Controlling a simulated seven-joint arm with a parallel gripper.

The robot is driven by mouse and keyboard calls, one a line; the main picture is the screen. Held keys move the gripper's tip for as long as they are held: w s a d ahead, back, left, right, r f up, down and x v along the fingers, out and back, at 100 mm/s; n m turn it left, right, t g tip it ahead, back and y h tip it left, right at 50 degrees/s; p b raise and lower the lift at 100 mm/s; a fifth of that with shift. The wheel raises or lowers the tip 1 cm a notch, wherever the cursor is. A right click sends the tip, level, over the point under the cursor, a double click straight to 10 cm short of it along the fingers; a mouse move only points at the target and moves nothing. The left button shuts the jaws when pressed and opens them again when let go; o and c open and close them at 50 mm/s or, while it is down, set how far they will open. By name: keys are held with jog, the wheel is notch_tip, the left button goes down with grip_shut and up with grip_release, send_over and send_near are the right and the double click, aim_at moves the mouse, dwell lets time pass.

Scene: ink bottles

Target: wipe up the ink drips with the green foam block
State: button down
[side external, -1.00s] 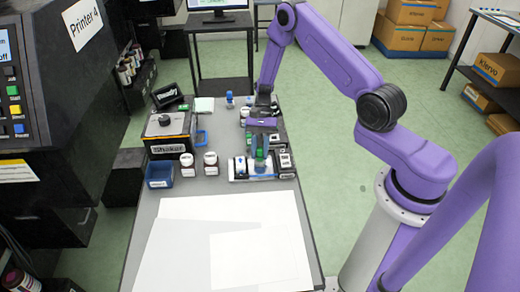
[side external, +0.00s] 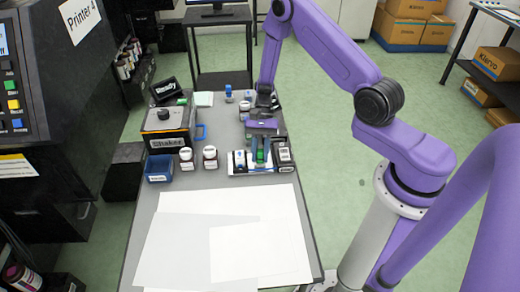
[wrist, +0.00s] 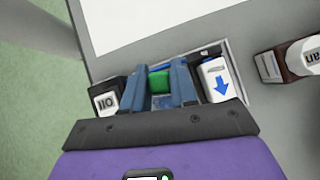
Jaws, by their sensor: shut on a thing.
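My gripper (wrist: 157,90) is shut on the green foam block (wrist: 159,80), which shows between its two blue fingers in the wrist view. In the side external view the green block (side external: 261,150) stands among the small items on the pale tray at the table's right side, below my purple wrist. Whether its underside touches the tray is hidden. A bluish patch (wrist: 165,102) shows between the fingers, but I cannot tell whether it is ink. No ink drips can be made out clearly.
Two bottles (side external: 210,157) (side external: 186,158), a blue bin (side external: 159,169) and the shaker (side external: 168,130) are to the left. White sheets (side external: 225,235) cover the front table.

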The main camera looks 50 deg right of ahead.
jog(key=shift+w, duration=0.1)
jog(key=shift+w+d, duration=0.65)
jog(key=shift+d, duration=0.1)
jog(key=shift+w, duration=0.1)
jog(key=shift+w+d, duration=0.55)
jog(key=shift+d, duration=0.1)
jog(key=shift+a, duration=0.1)
jog(key=shift+s+a, duration=0.65)
jog(key=shift+s, duration=0.1)
jog(key=shift+a, duration=0.1)
jog(key=shift+s+a+f, duration=0.1)
jog(key=shift+s+a, duration=0.5)
jog(key=shift+s, duration=0.1)
